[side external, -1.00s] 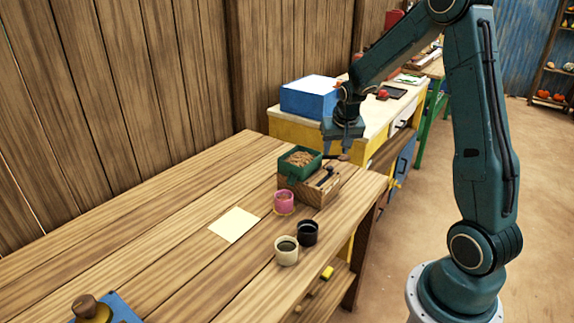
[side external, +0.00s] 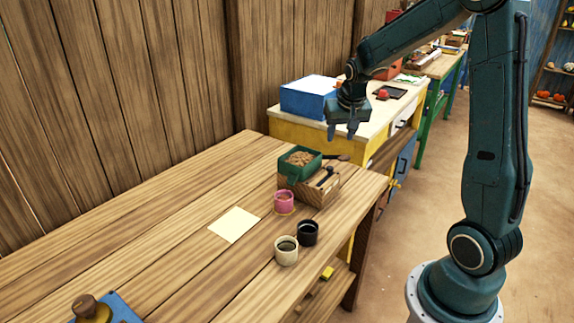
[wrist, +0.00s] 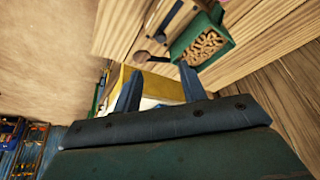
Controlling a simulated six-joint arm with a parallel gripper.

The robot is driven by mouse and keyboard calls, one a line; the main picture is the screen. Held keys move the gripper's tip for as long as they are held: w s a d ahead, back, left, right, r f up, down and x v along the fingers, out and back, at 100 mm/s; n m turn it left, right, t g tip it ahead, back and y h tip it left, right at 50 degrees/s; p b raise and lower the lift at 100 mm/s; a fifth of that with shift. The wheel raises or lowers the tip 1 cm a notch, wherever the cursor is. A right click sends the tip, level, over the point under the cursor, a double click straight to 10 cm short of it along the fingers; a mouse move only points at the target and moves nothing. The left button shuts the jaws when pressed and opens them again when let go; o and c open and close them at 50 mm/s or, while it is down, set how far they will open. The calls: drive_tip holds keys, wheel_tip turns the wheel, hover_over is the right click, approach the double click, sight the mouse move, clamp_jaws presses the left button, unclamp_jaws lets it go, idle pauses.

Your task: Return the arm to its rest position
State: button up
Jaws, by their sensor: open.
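My gripper (side external: 343,132) is open and empty in the side external view. It hangs in the air above and behind the far right end of the wooden table (side external: 160,235). Its two fingers point down and stand apart from everything. In the wrist view my gripper (wrist: 158,88) shows two spread fingers with nothing between them. The green tray also shows at the top of the wrist view (wrist: 185,45).
A pink cup (side external: 284,202), a black cup (side external: 308,233) and a cream cup (side external: 286,255) stand near the table's right edge. A pale paper square (side external: 234,224) lies left of them. A yellow cabinet with a blue box (side external: 308,97) on it stands behind.

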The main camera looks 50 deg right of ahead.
drive_tip(key=s+a+r+n+t+y, duration=0.1)
drive_tip(key=s+a+r+n, duration=0.1)
drive_tip(key=s+a+r, duration=0.35)
drive_tip(key=s+a+r+n, duration=0.2)
drive_tip(key=a+r, duration=0.1)
drive_tip(key=a, duration=0.6)
drive_tip(key=s+a+n+t+y, duration=0.1)
drive_tip(key=s+a+n+y, duration=0.1)
drive_tip(key=s+a+n, duration=0.3)
drive_tip(key=s+a, duration=0.4)
drive_tip(key=s, duration=0.3)
drive_tip(key=shift+r, duration=0.35)
